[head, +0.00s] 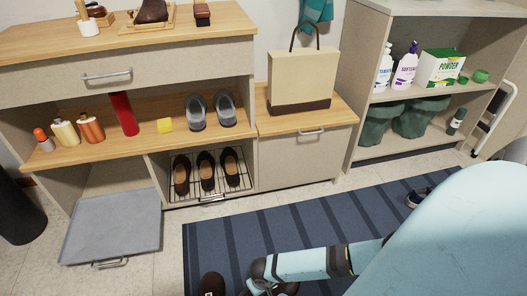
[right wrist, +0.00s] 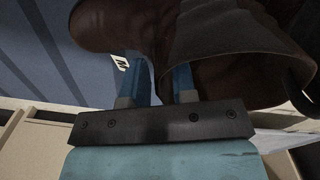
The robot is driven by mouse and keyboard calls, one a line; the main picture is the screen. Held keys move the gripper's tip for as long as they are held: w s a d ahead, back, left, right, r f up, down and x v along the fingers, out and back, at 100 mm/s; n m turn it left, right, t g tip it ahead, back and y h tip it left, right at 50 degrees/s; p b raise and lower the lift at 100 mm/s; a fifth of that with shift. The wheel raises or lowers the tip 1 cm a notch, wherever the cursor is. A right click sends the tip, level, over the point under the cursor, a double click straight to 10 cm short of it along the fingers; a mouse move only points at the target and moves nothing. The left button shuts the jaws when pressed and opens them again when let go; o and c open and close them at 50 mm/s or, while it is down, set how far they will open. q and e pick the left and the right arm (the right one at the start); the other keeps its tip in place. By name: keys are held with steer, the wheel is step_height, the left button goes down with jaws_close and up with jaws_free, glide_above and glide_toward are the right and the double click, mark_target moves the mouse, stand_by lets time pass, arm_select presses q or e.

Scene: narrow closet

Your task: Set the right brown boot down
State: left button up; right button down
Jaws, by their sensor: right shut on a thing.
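In the right wrist view a brown boot (right wrist: 225,45) fills the top, its wide shaft opening facing me. My right gripper (right wrist: 163,85) is shut on it, with blue fingers against the leather. In the head view my right gripper (head: 258,288) is low at the bottom edge, over the blue striped rug (head: 235,235). A dark brown boot part (head: 212,285) shows left of the gripper, cut off by the frame. I cannot tell whether the held boot touches the rug. My left gripper is not in view.
A grey tray (head: 112,228) sticks out at the lower left. Black shoes (head: 207,172) stand on a wire rack in the low cubby. A dark shoe (head: 418,196) lies on the rug at right, near my arm. The rug's middle is clear.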

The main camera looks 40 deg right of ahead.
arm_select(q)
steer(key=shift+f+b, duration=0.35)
arm_select(e)
steer(key=shift+f, duration=0.65)
steer(key=c, duration=0.8)
jaws_free()
steer(key=shift+c, duration=0.2)
step_height(320, 180, up, 2)
steer(key=shift+r+p, duration=0.1)
steer(key=shift+p, duration=0.75)
step_height(320, 180, up, 6)
steer(key=p, duration=0.3)
steer(key=shift+a+r+p, duration=0.1)
steer(key=shift+p, duration=0.25)
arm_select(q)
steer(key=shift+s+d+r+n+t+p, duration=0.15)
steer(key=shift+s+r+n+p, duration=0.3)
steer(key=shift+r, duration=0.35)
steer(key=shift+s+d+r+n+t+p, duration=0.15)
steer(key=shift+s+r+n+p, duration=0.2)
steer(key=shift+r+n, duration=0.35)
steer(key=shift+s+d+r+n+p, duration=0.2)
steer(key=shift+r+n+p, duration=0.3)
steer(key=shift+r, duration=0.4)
arm_select(e)
steer(key=shift+w+r, duration=0.1)
steer(key=shift+r, duration=2.65)
